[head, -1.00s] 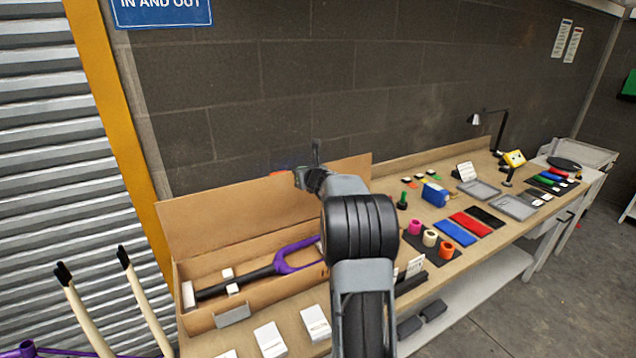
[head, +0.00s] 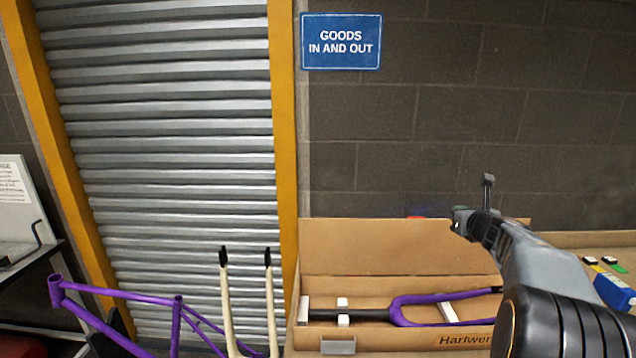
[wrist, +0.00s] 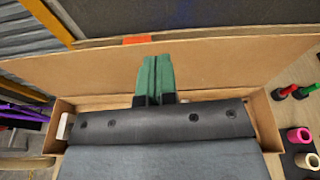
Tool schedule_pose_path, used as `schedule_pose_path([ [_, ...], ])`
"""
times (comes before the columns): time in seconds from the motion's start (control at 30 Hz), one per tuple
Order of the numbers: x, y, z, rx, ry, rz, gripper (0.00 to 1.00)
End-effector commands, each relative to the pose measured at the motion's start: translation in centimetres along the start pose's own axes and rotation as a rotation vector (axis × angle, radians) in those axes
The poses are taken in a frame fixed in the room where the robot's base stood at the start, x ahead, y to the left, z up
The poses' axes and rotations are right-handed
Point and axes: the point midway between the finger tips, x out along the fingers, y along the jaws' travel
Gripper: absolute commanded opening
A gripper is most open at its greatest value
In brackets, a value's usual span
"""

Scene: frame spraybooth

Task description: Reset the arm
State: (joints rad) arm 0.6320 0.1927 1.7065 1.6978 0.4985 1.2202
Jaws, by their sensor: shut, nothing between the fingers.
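My arm reaches in from the lower right of the head view, with my gripper (head: 464,221) at its end, above the open cardboard box (head: 400,247). In the wrist view the green fingers of my gripper (wrist: 154,75) are together with nothing between them. They point toward the box's raised lid (wrist: 215,68). A purple fork (head: 408,311) with a black steerer lies in the box, held by white blocks. In the wrist view my own arm hides most of the box's inside.
A purple bike frame (head: 120,293) stands at lower left, beside two cream posts with black tips (head: 223,258). A roller shutter (head: 180,150) with yellow posts is behind. A blue container (head: 614,292) is on the bench at right.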

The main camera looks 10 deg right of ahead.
Motion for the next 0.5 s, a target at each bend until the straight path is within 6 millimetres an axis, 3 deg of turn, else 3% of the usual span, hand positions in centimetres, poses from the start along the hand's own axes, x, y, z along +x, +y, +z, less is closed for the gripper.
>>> schedule_pose_path([
  [0.07,0.0,0.8,-1.0,-0.170,0.030,0.044,0.00],
  [0.17,-1.0,3.4,-5.4,-0.543,0.136,0.189,0.00],
  [0.23,-2.9,6.7,-7.8,-0.850,0.183,0.344,0.00],
  [0.4,-10.1,15.3,-13.2,-1.590,0.179,0.815,0.00],
  [0.5,-15.2,18.7,-15.9,-1.977,0.113,1.095,0.00],
])
